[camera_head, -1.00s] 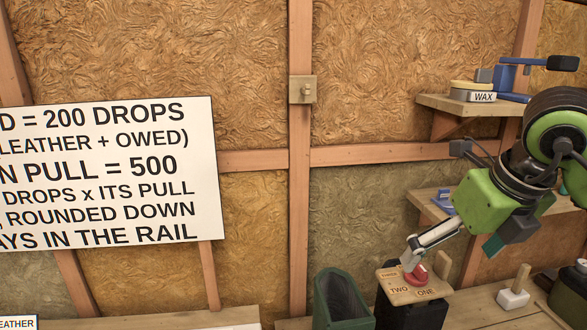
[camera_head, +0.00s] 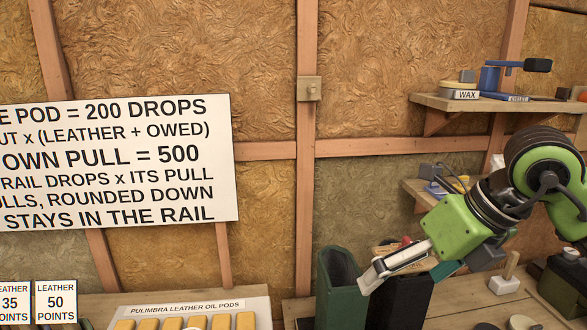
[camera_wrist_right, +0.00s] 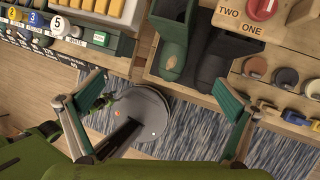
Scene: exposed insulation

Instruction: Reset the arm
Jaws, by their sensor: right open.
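My right arm comes in from the right in the head view. Its green gripper (camera_head: 402,277) points down and left in front of the bench. In the right wrist view its two fingers (camera_wrist_right: 160,92) stand wide apart with nothing between them. A dark green open bin (camera_head: 341,262) is beside it, and it also shows in the wrist view (camera_wrist_right: 173,40). A red knob (camera_wrist_right: 263,8) on a wooden plate marked ONE and TWO is apart from the fingers. My left gripper is not in view.
A shelf (camera_head: 462,101) with a wax tin (camera_head: 460,91) is on the wall at the right. Yellow pods (camera_head: 197,322) sit on the bench at lower left. A large sign (camera_head: 115,160) hangs on the wall. Several round pots (camera_wrist_right: 286,77) line the bench front.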

